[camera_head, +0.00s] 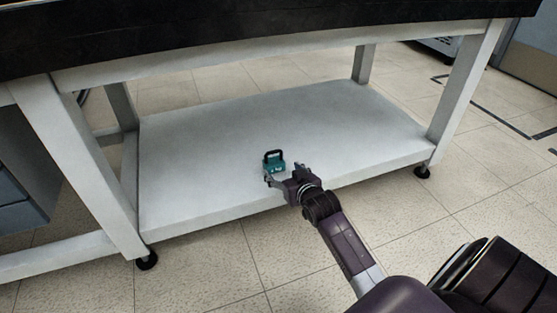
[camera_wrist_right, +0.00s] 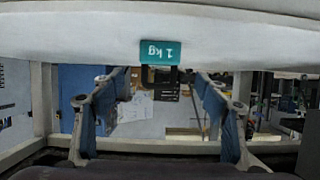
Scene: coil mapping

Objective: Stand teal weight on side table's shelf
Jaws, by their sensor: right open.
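The teal weight (camera_head: 274,164), with a black handle on top, stands upright on the white shelf (camera_head: 200,150) of the side table, near its front edge. In the right wrist view the teal weight (camera_wrist_right: 162,51) appears upside down, its "1 kg" label showing, with the shelf (camera_wrist_right: 230,32) along the top. My right gripper (camera_head: 285,174) is open at the shelf's front edge, just in front of the weight. In the wrist view its fingers (camera_wrist_right: 160,98) are spread to either side, with the weight beyond and between them, not gripped. My left gripper is not in view.
The black tabletop (camera_head: 250,28) hangs over the shelf. White legs (camera_head: 467,90) stand at the corners on black feet. Grey drawers (camera_head: 22,190) are at the left. The rest of the shelf is bare. Tiled floor (camera_head: 470,200) is open at the right.

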